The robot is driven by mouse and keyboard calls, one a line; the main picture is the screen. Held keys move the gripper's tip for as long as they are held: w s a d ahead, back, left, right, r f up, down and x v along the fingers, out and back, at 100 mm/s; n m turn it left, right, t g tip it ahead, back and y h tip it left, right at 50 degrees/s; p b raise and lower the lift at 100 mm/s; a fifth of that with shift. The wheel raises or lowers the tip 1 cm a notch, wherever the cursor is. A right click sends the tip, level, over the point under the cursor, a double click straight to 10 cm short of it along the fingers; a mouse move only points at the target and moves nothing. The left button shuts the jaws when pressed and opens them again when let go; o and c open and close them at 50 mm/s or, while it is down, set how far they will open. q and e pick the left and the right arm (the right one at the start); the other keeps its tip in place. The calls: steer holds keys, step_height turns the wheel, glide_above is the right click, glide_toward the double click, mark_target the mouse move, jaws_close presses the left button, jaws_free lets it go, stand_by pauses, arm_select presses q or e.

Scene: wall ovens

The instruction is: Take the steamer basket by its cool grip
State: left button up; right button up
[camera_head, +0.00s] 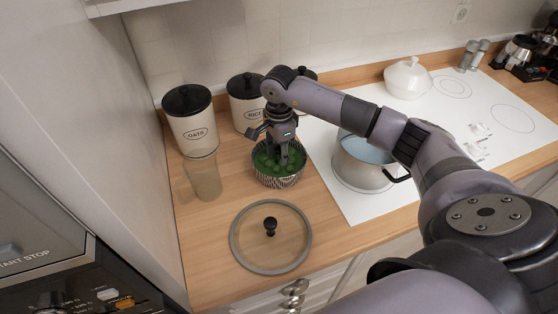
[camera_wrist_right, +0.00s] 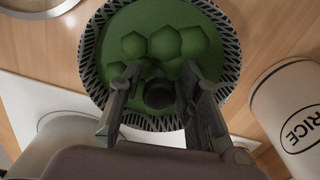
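The steamer basket (camera_head: 278,181) stands on the wooden counter, with a patterned metal rim and green contents. In the right wrist view the basket (camera_wrist_right: 88,58) fills the upper middle, with green lumps inside. A dark round knob (camera_wrist_right: 159,95), seemingly its grip, sits near the middle of the basket. My right gripper (camera_head: 283,158) points down into the basket from above. In the right wrist view its two fingers (camera_wrist_right: 160,78) are apart, one on each side of the knob, with gaps visible. Whether the fingertips reach below the knob's top is unclear. My left gripper is not in view.
A pot (camera_head: 352,176) of bluish water stands on the white hob (camera_head: 470,120), right of the basket. A glass lid (camera_head: 250,262) lies in front. A glass jug (camera_head: 205,178) and canisters (camera_head: 188,125) stand left and behind. A white tureen (camera_head: 408,80) is farther back.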

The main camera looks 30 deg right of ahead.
steer(key=shift+f, duration=0.55)
steer(key=shift+c, duration=0.5)
jaws_close()
